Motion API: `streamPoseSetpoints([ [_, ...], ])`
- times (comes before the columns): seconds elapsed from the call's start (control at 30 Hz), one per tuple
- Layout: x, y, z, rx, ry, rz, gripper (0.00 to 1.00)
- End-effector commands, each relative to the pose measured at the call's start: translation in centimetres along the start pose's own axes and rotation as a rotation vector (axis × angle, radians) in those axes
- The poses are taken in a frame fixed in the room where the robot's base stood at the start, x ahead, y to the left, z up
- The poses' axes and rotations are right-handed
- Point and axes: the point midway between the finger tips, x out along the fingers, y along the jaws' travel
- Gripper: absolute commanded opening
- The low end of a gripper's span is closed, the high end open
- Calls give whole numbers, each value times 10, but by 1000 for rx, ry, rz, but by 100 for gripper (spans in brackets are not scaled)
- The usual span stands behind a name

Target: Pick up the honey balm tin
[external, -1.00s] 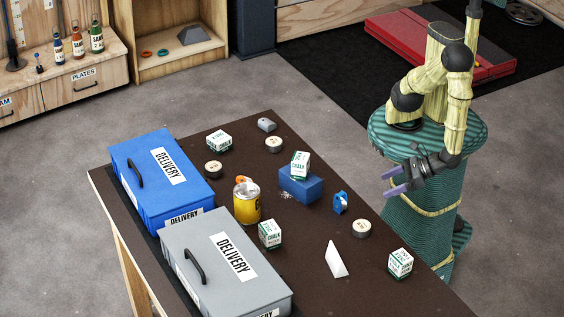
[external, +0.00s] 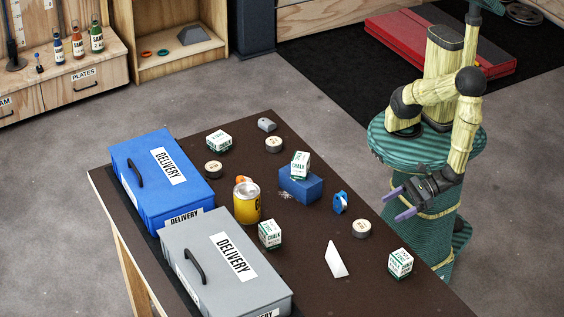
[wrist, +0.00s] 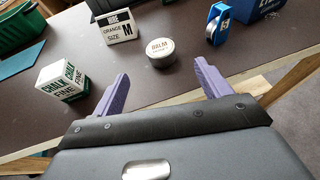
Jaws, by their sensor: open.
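Three small round tins with pale lids stand on the dark table (external: 300,235). One is near the right edge (external: 362,228), one at the back (external: 274,144), and one beside the blue delivery box (external: 213,169). The right-edge one also shows in the wrist view as a grey tin marked BALM (wrist: 160,52); its smaller print is unreadable, so I cannot tell which is honey. My gripper (external: 396,203) is open and empty, beside the table's right edge. In the wrist view my gripper (wrist: 162,78) has its purple fingers apart, with that tin beyond and between them.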

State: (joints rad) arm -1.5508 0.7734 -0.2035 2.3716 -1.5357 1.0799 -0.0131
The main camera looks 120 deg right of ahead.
Motion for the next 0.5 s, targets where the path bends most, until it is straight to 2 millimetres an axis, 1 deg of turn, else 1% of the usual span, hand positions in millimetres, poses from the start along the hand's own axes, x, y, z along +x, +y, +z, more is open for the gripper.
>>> streamPoseSetpoints([
  [0.03,10,-1,0,-1,-2,-5,77],
  [0.3,57,-1,0,-1,-1,-4,77],
  [0.4,69,0,-1,0,0,-2,77],
  [0.5,74,0,-1,0,1,0,77],
])
